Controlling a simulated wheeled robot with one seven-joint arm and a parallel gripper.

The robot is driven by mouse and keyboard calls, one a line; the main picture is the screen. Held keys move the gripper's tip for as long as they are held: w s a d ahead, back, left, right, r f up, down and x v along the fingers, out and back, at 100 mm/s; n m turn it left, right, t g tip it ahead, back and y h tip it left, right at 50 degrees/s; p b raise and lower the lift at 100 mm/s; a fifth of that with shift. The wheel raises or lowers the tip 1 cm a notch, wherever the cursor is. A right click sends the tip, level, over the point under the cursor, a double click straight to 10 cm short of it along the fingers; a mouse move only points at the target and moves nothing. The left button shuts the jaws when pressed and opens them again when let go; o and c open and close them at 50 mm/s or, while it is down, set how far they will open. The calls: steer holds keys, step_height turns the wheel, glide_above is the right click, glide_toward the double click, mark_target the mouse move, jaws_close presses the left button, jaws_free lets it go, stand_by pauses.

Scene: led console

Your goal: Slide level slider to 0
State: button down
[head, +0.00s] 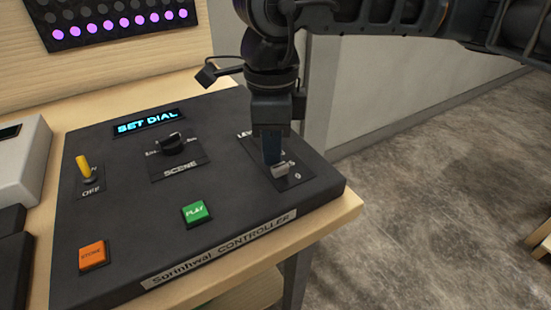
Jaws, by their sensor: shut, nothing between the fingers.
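The level slider (280,170) is a small light-grey knob near the right edge of the black controller (130,227). It sits close to the "0" mark at the near end of its track. The gripper hides most of the track and part of the "LEVEL" label.
The controller also has a display reading "SET DIAL" (149,121), a black scene dial (173,141), a yellow toggle switch (84,168), a green PLAY button (194,211) and an orange STORE button (92,254). An LED panel (118,20) stands behind. The wooden table's right edge is close to the slider.

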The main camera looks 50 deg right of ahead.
steer(key=shift+s+a, duration=0.3)
steer(key=shift+s, duration=0.45)
steer(key=shift+w+b, duration=0.1)
steer(key=shift+b, duration=0.2)
steer(key=shift+w+d+r, duration=0.25)
steer(key=shift+w+r, duration=0.25)
steer(key=shift+r, duration=0.05)
step_height(320, 180, up, 7)
steer(key=p, duration=0.2)
stand_by(0.5)
steer(key=shift+s+f, duration=0.1)
stand_by(0.4)
